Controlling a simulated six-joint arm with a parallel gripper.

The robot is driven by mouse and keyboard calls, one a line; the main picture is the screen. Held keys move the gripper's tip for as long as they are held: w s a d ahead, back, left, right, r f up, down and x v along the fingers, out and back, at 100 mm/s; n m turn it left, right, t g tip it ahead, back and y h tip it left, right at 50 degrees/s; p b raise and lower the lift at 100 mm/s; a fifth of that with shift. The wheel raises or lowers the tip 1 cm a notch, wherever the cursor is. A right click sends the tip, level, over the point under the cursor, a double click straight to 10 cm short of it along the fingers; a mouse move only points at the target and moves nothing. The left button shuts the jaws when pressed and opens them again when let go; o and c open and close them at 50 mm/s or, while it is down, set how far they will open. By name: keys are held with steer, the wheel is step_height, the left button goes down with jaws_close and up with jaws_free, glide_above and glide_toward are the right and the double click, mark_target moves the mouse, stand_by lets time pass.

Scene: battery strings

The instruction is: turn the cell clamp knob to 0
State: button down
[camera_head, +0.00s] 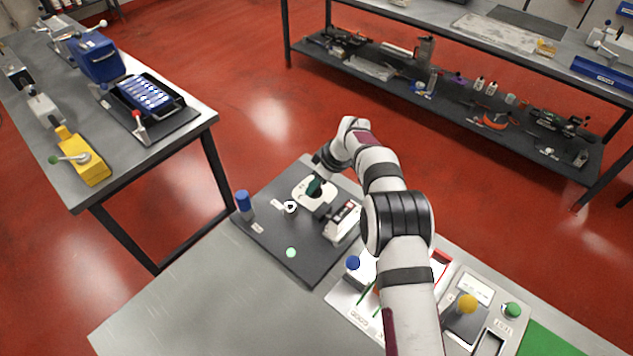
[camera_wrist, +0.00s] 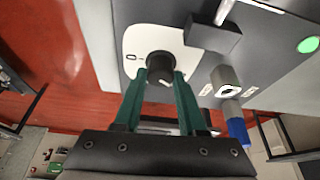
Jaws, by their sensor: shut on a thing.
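The cell clamp knob (camera_wrist: 159,63) is a round black knob on a white dial plate (camera_wrist: 138,40), seen in the wrist view. My gripper (camera_wrist: 160,76) has its green fingers on both sides of the knob, shut on it. A small mark shows on the plate to the left of the knob; I cannot read it surely, nor the knob's pointer. In the head view my gripper (camera_head: 314,187) reaches down onto the white dial plate (camera_head: 301,196) on the dark board, and the knob is mostly hidden there.
A blue knob (camera_head: 353,263) stands nearer. The bench's front left is bare.

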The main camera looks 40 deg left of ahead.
steer(key=shift+m, duration=0.3)
steer(key=m+t, duration=0.1)
steer(key=m, duration=0.1)
steer(key=m+t, duration=0.1)
steer(key=m, duration=0.1)
steer(key=shift+s+m+h, duration=0.2)
steer(key=shift+m+h, duration=0.1)
steer(key=shift+m, duration=0.1)
steer(key=m+t, duration=0.1)
steer(key=m, duration=0.1)
steer(key=m+t+h, duration=0.1)
steer(key=m, duration=0.2)
steer(key=shift+s+a, duration=0.1)
steer(key=shift+a, duration=0.05)
steer(key=m+h, duration=0.1)
steer(key=m, duration=0.2)
steer(key=m+h, duration=0.1)
steer(key=m, duration=0.2)
steer(key=shift+a+t, duration=0.1)
steer(key=shift+t, duration=0.2)
steer(key=m+h, duration=0.1)
steer(key=m, duration=0.1)
steer(key=m+h, duration=0.1)
steer(key=m, duration=0.2)
steer(key=shift+s+a+f, duration=0.1)
steer(key=shift+m, duration=0.3)
steer(key=shift+c, duration=2.3)
jaws_free()
